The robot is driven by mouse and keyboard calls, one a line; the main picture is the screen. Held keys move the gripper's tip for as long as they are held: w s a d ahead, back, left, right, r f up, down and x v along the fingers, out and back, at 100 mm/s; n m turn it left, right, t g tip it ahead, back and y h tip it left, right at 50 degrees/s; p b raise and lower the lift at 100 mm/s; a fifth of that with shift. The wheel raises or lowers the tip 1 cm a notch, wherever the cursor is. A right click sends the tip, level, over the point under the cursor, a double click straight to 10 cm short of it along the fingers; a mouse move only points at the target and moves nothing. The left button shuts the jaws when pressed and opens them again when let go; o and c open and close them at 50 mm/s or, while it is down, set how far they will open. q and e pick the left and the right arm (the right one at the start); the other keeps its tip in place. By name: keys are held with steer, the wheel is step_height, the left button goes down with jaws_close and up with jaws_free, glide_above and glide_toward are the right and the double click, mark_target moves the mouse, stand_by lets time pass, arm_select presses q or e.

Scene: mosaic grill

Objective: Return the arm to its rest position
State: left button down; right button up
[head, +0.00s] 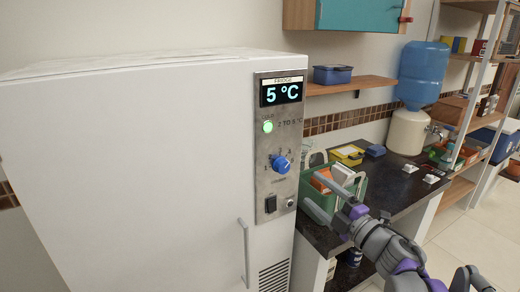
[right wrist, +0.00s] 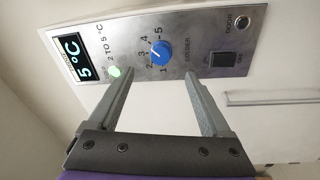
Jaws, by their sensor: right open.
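My right arm comes in from the lower right in the head view. Its gripper (head: 312,189) is open and empty, with its fingers pointing left toward the fridge's control panel (head: 281,222). In the right wrist view the open fingers (right wrist: 158,77) frame the blue dial (right wrist: 161,52), with nothing between them. The fingers look apart from the panel, but the exact gap is hard to tell. The dial (head: 281,165) sits below a lit green lamp (head: 268,127) and a display (head: 282,92) reading 5 °C. My left gripper is not in view.
The white fridge (head: 130,170) fills the left side, with a vertical handle (head: 245,255). Right of it, a dark counter (head: 395,185) holds a green crate (head: 345,205), a yellow box (head: 347,155) and a water dispenser (head: 408,130). Shelving stands at far right; floor shows at lower right.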

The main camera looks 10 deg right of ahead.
steer(key=s+d+f+m+g+h+p, duration=0.25)
steer(key=s+d+f+m+h, duration=0.3)
steer(key=m+h, duration=0.75)
steer(key=s+a+f+m+g+y+p, duration=0.2)
steer(key=s+a+f+m+g, duration=0.1)
steer(key=s+f, duration=0.6)
steer(key=s+a+f+m+g+y+p, duration=0.1)
steer(key=s+a+f+m+g+y, duration=0.2)
steer(key=s+a+f+g, duration=0.3)
steer(key=s+a+f+m, duration=0.1)
steer(key=s+f, duration=0.2)
steer(key=s, duration=0.2)
steer(key=shift+m+p, duration=0.3)
steer(key=shift+p, duration=0.05)
steer(key=shift+s+g, duration=0.1)
steer(key=shift+g, duration=0.15)
